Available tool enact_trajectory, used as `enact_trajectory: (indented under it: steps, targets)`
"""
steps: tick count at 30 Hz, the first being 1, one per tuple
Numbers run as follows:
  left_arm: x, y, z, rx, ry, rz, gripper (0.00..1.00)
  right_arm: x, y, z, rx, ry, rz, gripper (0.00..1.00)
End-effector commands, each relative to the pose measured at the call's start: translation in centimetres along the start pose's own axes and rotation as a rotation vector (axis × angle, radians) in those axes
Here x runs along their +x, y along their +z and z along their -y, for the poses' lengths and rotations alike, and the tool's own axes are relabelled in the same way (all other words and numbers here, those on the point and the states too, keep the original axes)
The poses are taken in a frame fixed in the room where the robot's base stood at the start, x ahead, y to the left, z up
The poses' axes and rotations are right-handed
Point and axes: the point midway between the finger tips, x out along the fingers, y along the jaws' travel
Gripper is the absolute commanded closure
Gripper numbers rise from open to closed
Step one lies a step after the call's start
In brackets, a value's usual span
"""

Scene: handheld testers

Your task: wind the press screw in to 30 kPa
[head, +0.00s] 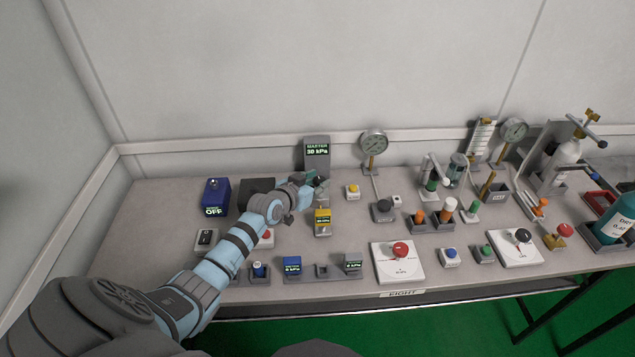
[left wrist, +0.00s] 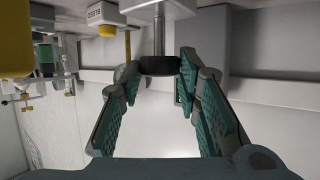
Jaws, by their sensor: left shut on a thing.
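The press screw shows in the left wrist view as a bright metal rod (left wrist: 159,35) with a dark knob (left wrist: 158,67) at its end. My left gripper (left wrist: 157,70) is shut on this knob, with its teal pads at the two sides. In the head view my left gripper (head: 316,184) is just in front of the grey master gauge (head: 317,166) and hides most of the press screw. The master gauge's display reads "MASTER 30 kPa". My right gripper is not in view.
A yellow tester (head: 322,220) stands in a holder just in front of the gripper. A blue box (head: 215,195) marked OFF and a dark box (head: 257,190) are to the left. A dial gauge (head: 374,145) and a yellow button (head: 353,190) are to the right.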

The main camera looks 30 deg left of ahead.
Motion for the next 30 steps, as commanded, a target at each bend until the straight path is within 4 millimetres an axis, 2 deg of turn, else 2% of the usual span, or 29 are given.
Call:
enact_trajectory:
  steps: [4, 5, 8, 16, 20, 23, 30]
  targets:
    - [0.0, 0.3, 0.3, 0.006, -0.005, 0.008, 0.97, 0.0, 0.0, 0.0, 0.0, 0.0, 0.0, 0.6]
    - [0.0, 0.3, 0.2, 0.006, -0.004, 0.009, 0.65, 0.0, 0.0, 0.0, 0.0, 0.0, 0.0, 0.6]
    - [0.0, 0.3, 0.1, 0.005, -0.003, 0.007, 0.5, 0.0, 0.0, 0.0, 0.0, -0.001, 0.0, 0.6]
    - [0.1, 0.1, -0.2, 0.004, 0.003, 0.004, 0.5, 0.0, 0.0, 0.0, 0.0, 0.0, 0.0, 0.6]
    - [-0.8, 0.1, -0.1, 0.006, 0.003, 0.003, 0.5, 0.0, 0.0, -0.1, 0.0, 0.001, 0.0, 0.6]
    - [-3.0, 0.2, 0.0, 0.009, 0.002, 0.004, 0.5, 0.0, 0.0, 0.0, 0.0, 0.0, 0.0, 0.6]
    - [-9.7, 0.3, 0.2, 0.01, 0.001, 0.007, 0.5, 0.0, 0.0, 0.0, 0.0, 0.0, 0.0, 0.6]
